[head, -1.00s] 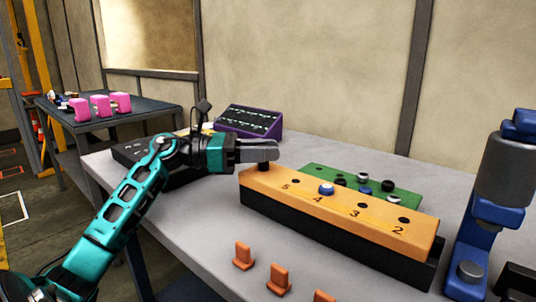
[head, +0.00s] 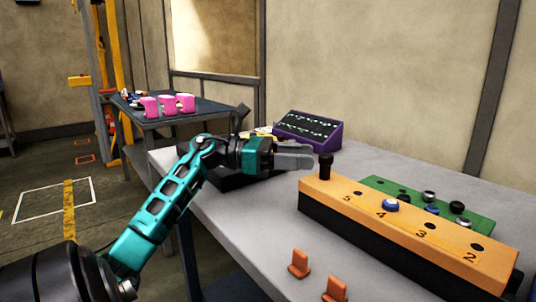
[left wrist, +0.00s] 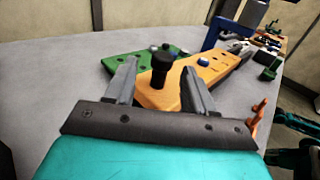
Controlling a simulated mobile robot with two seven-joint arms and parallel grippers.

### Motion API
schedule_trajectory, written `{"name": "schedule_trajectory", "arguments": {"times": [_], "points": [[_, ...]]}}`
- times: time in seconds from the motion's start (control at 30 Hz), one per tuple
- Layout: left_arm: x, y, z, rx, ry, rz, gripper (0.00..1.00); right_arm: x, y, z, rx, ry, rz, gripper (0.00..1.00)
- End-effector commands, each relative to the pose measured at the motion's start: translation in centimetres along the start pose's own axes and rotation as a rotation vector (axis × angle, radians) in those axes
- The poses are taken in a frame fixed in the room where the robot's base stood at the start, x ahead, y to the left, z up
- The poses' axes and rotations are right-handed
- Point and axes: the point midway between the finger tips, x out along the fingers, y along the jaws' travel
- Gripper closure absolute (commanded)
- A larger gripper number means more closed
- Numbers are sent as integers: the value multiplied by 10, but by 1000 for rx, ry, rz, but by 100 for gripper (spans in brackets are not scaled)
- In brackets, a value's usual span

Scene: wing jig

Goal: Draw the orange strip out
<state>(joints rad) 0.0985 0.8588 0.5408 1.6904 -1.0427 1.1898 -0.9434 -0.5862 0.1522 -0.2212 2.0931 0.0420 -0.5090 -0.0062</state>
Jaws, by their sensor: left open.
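The orange strip (head: 408,226) is a long bar with numbered holes, lying along a black base (head: 385,250) on the grey table. My right gripper is not in view.
A green board (head: 430,205) with black and blue knobs lies behind the strip. A purple rack (head: 308,131) stands beyond my left gripper. Orange pegs (head: 299,264) stand on the front of the table. A side table with pink blocks (head: 168,105) is at the back left.

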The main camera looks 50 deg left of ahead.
Motion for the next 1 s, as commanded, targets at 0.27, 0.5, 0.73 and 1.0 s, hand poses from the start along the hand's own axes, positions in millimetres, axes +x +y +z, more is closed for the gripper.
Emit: {"name": "schedule_trajectory", "arguments": {"times": [0.27,0.5,0.73,1.0], "points": [[-57,1,0,-1,0,5,46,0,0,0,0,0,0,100],[-79,1,1,0,-2,4,46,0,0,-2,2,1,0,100],[-80,1,1,1,-2,3,46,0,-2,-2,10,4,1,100],[-80,1,1,1,-1,3,46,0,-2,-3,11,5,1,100]]}}
